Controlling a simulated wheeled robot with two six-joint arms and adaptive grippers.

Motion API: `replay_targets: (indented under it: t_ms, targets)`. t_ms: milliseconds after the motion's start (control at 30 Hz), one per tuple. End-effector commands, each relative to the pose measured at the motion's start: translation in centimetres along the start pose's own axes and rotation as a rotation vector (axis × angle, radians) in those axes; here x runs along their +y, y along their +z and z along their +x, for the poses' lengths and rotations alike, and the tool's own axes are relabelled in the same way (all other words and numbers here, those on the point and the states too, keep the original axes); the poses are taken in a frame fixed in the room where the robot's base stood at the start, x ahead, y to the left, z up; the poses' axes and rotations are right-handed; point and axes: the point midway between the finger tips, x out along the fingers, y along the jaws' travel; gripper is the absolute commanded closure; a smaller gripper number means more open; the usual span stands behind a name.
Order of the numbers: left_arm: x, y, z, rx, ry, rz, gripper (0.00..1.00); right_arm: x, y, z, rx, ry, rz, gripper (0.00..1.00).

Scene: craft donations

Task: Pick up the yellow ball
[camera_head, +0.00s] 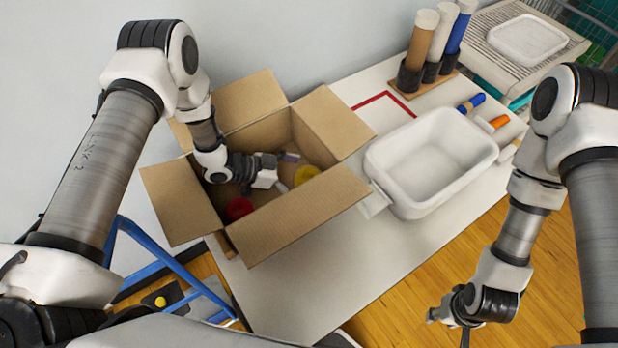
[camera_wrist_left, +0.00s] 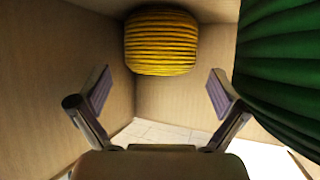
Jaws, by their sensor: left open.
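The yellow ball (camera_head: 306,175) lies inside the open cardboard box, partly hidden by the near flap. In the left wrist view, the yellow ball (camera_wrist_left: 161,40) has a ribbed, yarn-like surface and sits near a corner of the box walls, beyond the fingertips and roughly centred between them. My left gripper (camera_head: 281,170) reaches down into the box beside the ball; in the wrist view its fingers (camera_wrist_left: 160,92) are spread with nothing between them. My right gripper (camera_head: 450,326) hangs at the lower right, away from the box, its fingers apart and empty.
The cardboard box (camera_head: 318,207) has raised flaps around my left arm. A red ball (camera_head: 239,208) lies in it; a green ribbed object (camera_wrist_left: 285,65) is close to the right finger. A white bin (camera_head: 430,163) stands on the table (camera_head: 322,290). Tubes (camera_head: 421,40) stand behind.

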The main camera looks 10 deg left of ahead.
Motion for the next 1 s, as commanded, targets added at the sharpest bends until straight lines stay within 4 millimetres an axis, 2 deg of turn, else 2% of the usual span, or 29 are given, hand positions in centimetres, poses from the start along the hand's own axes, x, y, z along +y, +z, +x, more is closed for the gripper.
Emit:
replay_targets:
  t_ms: [100,267,300,433,467,833,1000]
  targets:
    - [0.1,-0.1,1.0,0.0,0.001,0.001,0.0,0.0,0.0,-0.3,0.0,0.0,0.0,0.6]
    - [0.0,0.0,1.1,0.001,-0.001,-0.001,0.0,0.0,0.0,-0.2,0.0,0.0,0.0,0.6]
    - [0.0,0.0,1.1,0.001,-0.001,-0.001,0.04,0.0,0.0,-0.2,0.0,0.0,0.0,0.6]
    - [0.0,0.0,1.1,0.0,0.0,0.0,0.5,0.0,0.0,-0.2,0.0,0.0,0.0,0.6]
    - [0.0,0.0,1.1,0.0,0.0,0.0,0.57,0.0,0.0,-0.2,0.0,0.0,0.0,0.6]
    - [0.0,-0.1,1.0,0.0,0.0,0.0,0.57,0.0,0.0,-0.2,0.0,0.0,0.0,0.6]
    - [-0.1,-1.4,0.3,0.001,-0.001,0.001,0.57,0.0,0.0,0.0,0.0,0.0,0.0,0.6]
